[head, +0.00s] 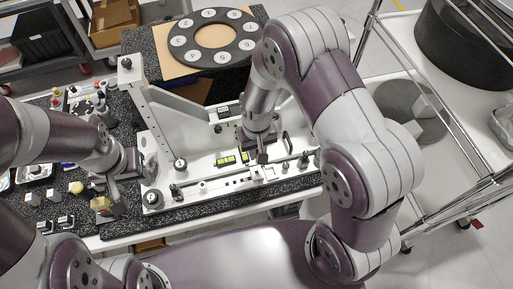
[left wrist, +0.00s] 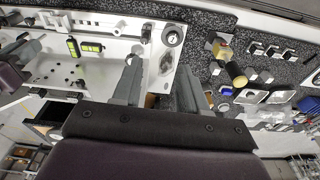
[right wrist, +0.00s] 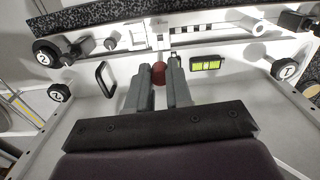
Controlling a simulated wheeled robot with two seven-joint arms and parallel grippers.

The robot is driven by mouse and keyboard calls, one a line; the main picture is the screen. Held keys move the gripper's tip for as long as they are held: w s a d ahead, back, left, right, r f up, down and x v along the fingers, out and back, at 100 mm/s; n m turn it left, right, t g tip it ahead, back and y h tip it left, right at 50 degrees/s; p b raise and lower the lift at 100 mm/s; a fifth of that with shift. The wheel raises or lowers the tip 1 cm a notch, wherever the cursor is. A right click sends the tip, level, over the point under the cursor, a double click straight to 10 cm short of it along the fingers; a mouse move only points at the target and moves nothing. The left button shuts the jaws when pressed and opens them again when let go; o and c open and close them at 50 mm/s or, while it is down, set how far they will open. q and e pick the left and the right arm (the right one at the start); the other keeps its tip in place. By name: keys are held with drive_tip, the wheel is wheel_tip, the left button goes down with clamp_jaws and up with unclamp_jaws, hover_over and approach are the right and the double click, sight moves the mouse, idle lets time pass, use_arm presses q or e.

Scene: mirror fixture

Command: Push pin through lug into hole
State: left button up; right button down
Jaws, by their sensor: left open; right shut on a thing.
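The white mirror fixture (head: 215,170) lies on the dark speckled table. My right gripper (right wrist: 160,75) is shut on a small red-brown round knob (right wrist: 158,72) at the fixture; in the head view the gripper (head: 262,157) is above the fixture's right part. Whether the knob belongs to the pin cannot be told, and what lies below it is hidden. A rail with a white cylindrical piece (right wrist: 256,27) runs along the fixture beyond the fingers. The lug and hole cannot be clearly picked out. My left gripper (left wrist: 160,85) is open and empty, beside the fixture's left end.
A yellow-and-black tool (left wrist: 229,62) lies on the speckled table near my left gripper. Small trays (head: 35,171) and blocks stand at the left. Numbered black knobs (right wrist: 46,53) and a black handle (right wrist: 105,79) stick up from the fixture. A black ring (head: 177,57) lies behind.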

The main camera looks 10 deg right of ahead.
drive_tip(key=b, duration=0.4)
approach(257, 168)
drive_tip(key=shift+s+a+f, duration=0.15)
drive_tip(key=shift+s+f, duration=0.05)
drive_tip(key=shift+s, duration=0.2)
drive_tip(key=shift+s+a+f, duration=0.15)
drive_tip(key=shift+s+f, duration=0.05)
drive_tip(key=shift+s, duration=0.2)
drive_tip(key=shift+f, duration=0.2)
drive_tip(key=shift+w+d, duration=0.15)
drive_tip(key=shift+p, duration=0.45)
drive_tip(key=shift+f+b, duration=2.2)
drive_tip(key=shift+f, duration=0.7)
